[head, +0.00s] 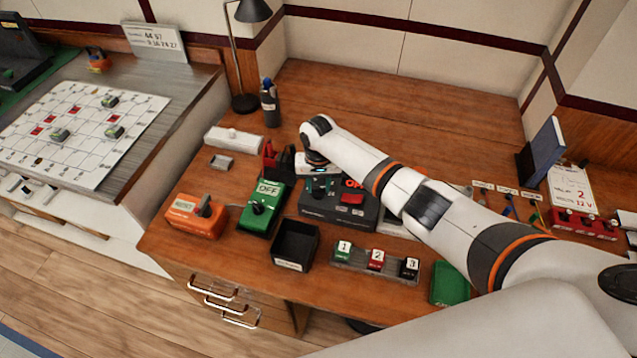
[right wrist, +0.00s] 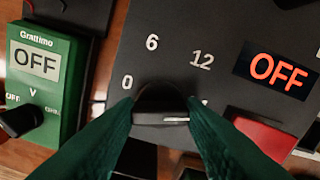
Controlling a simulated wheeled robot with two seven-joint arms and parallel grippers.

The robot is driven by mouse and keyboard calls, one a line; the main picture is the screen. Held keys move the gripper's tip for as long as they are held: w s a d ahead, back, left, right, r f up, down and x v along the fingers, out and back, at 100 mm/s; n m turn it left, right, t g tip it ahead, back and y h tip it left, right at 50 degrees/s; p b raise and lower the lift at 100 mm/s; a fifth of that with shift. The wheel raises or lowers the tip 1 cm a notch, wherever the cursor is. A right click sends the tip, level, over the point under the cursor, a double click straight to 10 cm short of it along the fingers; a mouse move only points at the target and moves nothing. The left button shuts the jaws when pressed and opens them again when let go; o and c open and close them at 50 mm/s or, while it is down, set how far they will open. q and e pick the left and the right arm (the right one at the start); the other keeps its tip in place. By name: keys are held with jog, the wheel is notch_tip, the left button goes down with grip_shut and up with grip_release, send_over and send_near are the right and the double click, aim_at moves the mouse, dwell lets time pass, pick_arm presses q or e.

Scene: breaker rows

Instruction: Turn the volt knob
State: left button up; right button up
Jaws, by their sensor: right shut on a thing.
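The volt knob (right wrist: 161,118) is a black round knob with a white line, on a dark power supply box (head: 337,214). In the right wrist view, the numbers 0, 6 and 12 show around it, and a further mark is mostly hidden by a finger. The white line lies about level, toward the right finger. My right gripper (right wrist: 160,114) has its green fingers closed on both sides of the knob. In the head view the right gripper (head: 320,184) reaches down onto the box, and the knob is hidden there. My left gripper is out of view.
The box has a red OFF display (right wrist: 278,70) and a red switch (right wrist: 266,137). A green meter (head: 262,208) reading OFF and an orange device (head: 195,216) stand to the left. A black bin (head: 295,244) and a breaker row (head: 375,262) stand in front.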

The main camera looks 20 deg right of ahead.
jog(key=n, duration=0.3)
jog(key=shift+r+n+p, duration=0.15)
jog(key=shift+n+p, duration=0.2)
jog(key=shift+n, duration=0.05)
jog(key=n, duration=0.3)
jog(key=shift+w+n, duration=0.1)
jog(key=shift+n, duration=0.3)
jog(key=n, duration=0.3)
jog(key=shift+a, duration=0.1)
jog(key=n, duration=0.7)
jog(key=shift+n, duration=0.4)
jog(key=n, duration=0.3)
jog(key=shift+n, duration=0.3)
jog(key=n+b, duration=0.1)
jog(key=n, duration=0.2)
jog(key=shift+n+b, duration=0.35)
jog(key=shift+n, duration=1.75)
